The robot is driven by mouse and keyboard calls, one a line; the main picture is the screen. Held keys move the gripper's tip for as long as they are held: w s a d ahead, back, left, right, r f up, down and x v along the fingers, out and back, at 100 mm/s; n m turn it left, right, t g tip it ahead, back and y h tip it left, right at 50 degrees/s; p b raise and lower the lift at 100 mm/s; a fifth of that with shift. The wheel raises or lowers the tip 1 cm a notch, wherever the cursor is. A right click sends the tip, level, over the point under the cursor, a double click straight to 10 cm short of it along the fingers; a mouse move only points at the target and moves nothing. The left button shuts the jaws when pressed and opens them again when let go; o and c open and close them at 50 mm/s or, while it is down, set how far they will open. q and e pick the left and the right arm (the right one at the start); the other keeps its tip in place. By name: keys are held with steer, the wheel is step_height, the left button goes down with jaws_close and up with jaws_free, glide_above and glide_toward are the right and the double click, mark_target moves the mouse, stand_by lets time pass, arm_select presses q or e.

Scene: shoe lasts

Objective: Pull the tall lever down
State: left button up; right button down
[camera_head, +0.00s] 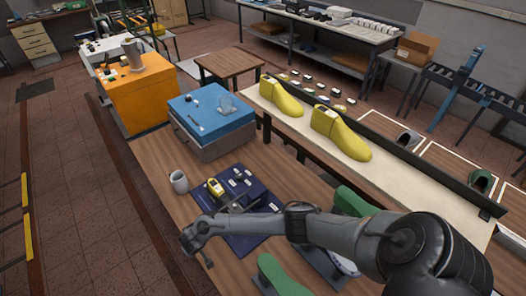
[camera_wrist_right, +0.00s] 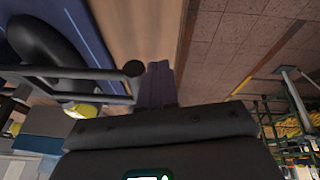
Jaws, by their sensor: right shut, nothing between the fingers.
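A dark metal bar with a round black knob (camera_wrist_right: 133,68) shows in the right wrist view and may be the tall lever; I cannot tell for sure. The knob appears just beside my right gripper's fingers (camera_wrist_right: 161,84), which are shut with nothing between them. In the head view my right arm reaches in from the right, over the dark blue mat (camera_head: 258,190), with the right gripper (camera_head: 187,240) near the table's left edge. The arm hides part of the mat and the dark metal parts on it. My left gripper is not in view.
A grey mug (camera_head: 179,182) and a yellow device (camera_head: 215,187) are near the arm. A blue-topped box (camera_head: 213,112) stands behind. Green shapes (camera_head: 282,276) lie in front. Yellow shoe lasts (camera_head: 340,132) stand on the pale bench to the right. Floor lies open to the left.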

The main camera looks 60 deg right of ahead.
steer(key=shift+r, duration=0.1)
steer(key=a+r+p, duration=0.2)
steer(key=a+r, duration=0.6)
steer(key=a, duration=0.1)
steer(key=shift+w+a+p, duration=0.3)
steer(key=shift+a+p, duration=0.05)
steer(key=shift+p, duration=0.05)
stand_by(0.5)
